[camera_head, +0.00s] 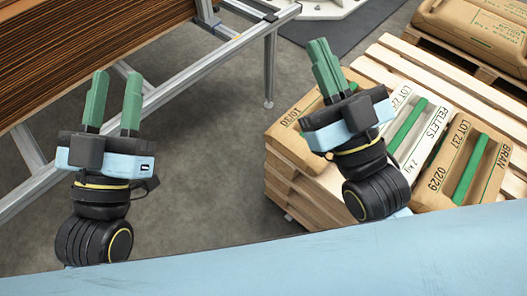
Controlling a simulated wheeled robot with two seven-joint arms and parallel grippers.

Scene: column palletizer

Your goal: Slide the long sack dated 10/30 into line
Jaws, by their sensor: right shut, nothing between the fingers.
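The brown sack dated 10/30 (290,128) lies at the left end of the slatted wooden pallet stack (312,196) on the right, its left end at the pallet's edge. My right gripper (321,52) is in front of the sack in this view, with its green fingers together and empty. It hides the sack's middle; I cannot tell whether it touches the sack. My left gripper (116,84) is open and empty at the left, away from the sacks, with its two green fingers apart and pointing up.
To the right on the pallet lie a white pellets sack (437,122) and a brown bran sack (488,178) dated 02/29, with green strips. Another loaded pallet (440,42) stands at the back right. A metal-framed table (222,50) stands at the left. Grey floor lies between.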

